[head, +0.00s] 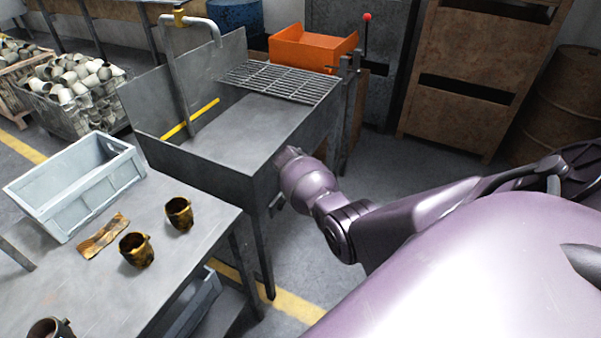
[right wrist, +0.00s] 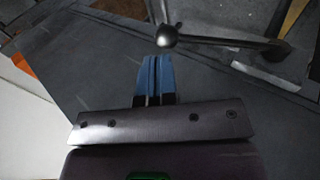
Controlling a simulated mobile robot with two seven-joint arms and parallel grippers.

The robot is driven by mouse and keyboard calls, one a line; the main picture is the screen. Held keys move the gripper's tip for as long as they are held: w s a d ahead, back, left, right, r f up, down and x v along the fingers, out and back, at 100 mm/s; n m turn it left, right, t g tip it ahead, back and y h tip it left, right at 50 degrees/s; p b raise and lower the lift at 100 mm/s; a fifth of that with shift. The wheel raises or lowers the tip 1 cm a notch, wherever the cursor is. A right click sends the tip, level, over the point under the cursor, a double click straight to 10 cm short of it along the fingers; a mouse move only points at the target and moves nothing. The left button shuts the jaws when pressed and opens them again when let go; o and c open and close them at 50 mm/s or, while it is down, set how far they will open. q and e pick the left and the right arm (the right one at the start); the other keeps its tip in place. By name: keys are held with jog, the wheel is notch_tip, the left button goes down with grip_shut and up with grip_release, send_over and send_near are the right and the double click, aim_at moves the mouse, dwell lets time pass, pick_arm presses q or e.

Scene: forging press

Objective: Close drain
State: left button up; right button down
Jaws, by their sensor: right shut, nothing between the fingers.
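The metal sink (head: 235,135) stands in the middle of the head view, its basin empty. My right arm reaches to the sink's near right side, and its gripper is hidden there in the head view. In the right wrist view my right gripper (right wrist: 157,60) shows its blue fingers shut together and empty. Just beyond the fingertips is a metal lever (right wrist: 225,42) with a round ball end (right wrist: 167,37). The lever runs to the right from the ball. Whether the fingertips touch the ball cannot be told. My left gripper is not in view.
A tap (head: 190,24) rises over the sink, and a grate (head: 280,80) covers its far right part. A table (head: 200,262) at the lower left holds a grey crate (head: 75,190) and several brown mugs (head: 179,213). An orange bin (head: 312,47) stands behind the sink.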

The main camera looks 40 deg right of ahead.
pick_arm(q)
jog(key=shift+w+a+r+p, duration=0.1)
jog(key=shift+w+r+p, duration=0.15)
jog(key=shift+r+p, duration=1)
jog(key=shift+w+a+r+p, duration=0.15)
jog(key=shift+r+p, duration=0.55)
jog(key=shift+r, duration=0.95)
pick_arm(e)
jog(key=v, duration=1)
jog(key=shift+r, duration=0.5)
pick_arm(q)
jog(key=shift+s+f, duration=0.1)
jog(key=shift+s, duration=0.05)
pick_arm(e)
jog(key=shift+d, duration=0.1)
